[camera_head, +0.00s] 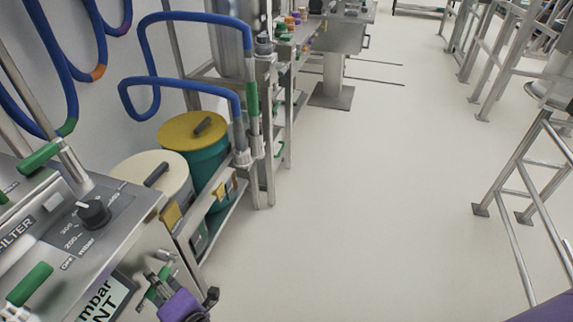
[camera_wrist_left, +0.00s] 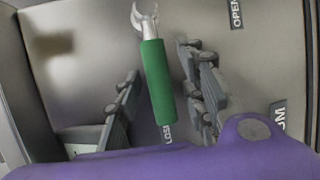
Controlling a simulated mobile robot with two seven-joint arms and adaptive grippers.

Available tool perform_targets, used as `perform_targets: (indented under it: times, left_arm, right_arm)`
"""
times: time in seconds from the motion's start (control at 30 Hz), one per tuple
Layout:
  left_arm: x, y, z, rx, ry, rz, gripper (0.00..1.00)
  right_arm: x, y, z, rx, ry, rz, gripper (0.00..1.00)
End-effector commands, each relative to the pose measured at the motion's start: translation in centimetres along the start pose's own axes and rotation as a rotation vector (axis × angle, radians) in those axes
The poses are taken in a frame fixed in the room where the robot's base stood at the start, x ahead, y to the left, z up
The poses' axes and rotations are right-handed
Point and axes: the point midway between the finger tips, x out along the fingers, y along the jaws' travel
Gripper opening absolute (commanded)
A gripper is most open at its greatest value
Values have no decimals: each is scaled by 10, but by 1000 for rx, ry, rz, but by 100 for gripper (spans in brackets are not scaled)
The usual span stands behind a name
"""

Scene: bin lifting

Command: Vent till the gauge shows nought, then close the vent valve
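My left gripper (camera_head: 160,286) is at the front face of the steel panel, low in the head view. In the left wrist view, its two fingers stand open on either side of a green valve handle (camera_wrist_left: 157,82), the right one closer. I see no grip on it. The handle hangs from a silver pivot, its lower end by a partly hidden label reading "LOSE" (camera_wrist_left: 167,133). An "OPEN" label (camera_wrist_left: 236,13) is up and right. A gauge display (camera_head: 105,296) shows "mbar" and "NT"; its number is not visible. My right gripper is not in view.
A black knob (camera_head: 95,212) and more green handles (camera_head: 30,284) are on the panel top. White (camera_head: 150,178) and yellow-lidded green (camera_head: 192,130) bins stand on a rack behind. Blue hoses (camera_head: 185,83) hang above. The floor right is clear, up to metal frames (camera_head: 530,170).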

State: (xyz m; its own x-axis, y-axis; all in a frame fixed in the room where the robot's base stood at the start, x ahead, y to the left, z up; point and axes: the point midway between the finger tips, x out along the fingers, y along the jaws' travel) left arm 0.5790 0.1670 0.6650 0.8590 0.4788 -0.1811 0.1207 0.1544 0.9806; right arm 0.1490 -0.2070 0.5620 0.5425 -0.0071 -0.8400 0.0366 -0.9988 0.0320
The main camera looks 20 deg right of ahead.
Motion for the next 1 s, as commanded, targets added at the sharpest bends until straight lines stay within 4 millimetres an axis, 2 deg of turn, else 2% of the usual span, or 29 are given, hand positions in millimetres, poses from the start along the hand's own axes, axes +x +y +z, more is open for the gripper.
perform_targets:
  times: [0.27, 0.5, 0.57, 1.0]
  left_arm:
    - [2, 0, 0, 0, 0, 0, 38]
    - [2, 0, 0, 0, -1, 0, 6]
    - [2, 0, 0, 0, -1, 0, 0]
    - [3, -2, -3, -15, -2, 6, 0]
  right_arm:
    - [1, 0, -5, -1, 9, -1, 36]
    - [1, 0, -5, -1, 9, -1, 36]
    - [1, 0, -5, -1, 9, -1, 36]
    - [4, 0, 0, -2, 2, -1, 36]
